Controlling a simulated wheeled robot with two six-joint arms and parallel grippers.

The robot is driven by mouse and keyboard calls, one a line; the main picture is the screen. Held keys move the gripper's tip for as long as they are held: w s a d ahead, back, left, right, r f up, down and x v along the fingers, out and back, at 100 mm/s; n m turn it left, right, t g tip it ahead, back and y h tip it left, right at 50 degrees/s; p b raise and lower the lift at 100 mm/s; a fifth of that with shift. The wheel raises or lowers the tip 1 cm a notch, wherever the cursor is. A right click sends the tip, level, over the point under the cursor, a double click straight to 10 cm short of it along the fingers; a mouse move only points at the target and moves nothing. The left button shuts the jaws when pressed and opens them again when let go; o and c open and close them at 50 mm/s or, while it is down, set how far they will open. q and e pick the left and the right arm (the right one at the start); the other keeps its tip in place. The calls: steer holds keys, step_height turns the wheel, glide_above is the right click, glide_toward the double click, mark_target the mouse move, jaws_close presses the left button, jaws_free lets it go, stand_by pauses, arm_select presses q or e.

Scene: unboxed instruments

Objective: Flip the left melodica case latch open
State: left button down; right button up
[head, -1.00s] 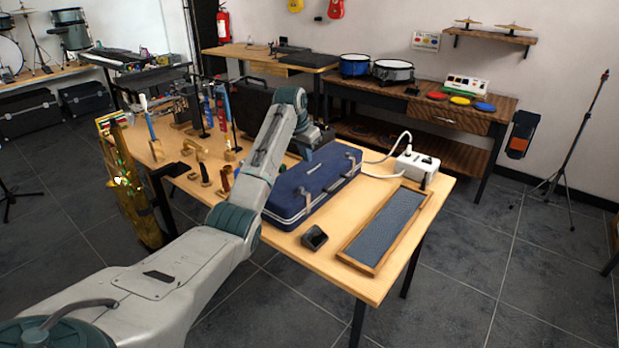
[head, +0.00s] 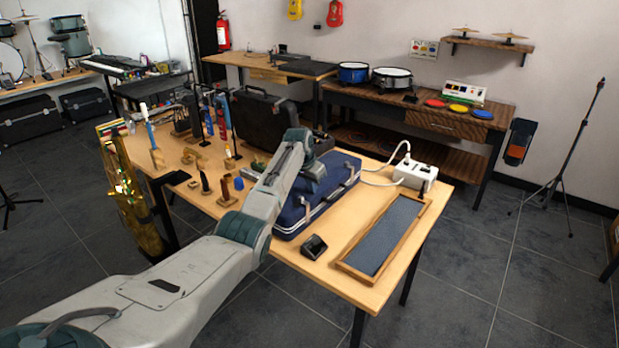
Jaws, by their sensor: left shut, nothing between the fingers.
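The blue melodica case (head: 335,200) lies shut on the wooden table, its long latch side facing the front right. A pale latch (head: 305,205) shows on the left part of that side, and another (head: 352,176) shows near its right end. Both look closed, though they are small. My left gripper (head: 316,178) is shut and empty, pointing down over the case's lid. Its fingertips are hard to make out, and I cannot tell whether they touch the case. My right gripper is not in view.
A small black device (head: 313,246) and a wood-framed tray (head: 345,264) lie in front of and right of the case. A white power strip (head: 415,177) with cables sits behind right.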

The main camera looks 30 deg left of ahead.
mark_target(306, 198)
arm_select(q)
steer(key=shift+s+a+r+p, duration=0.15)
steer(key=shift+s+p, duration=0.2)
steer(key=shift+s, duration=0.4)
steer(key=shift+s+p, duration=0.45)
steer(key=shift+s, duration=0.85)
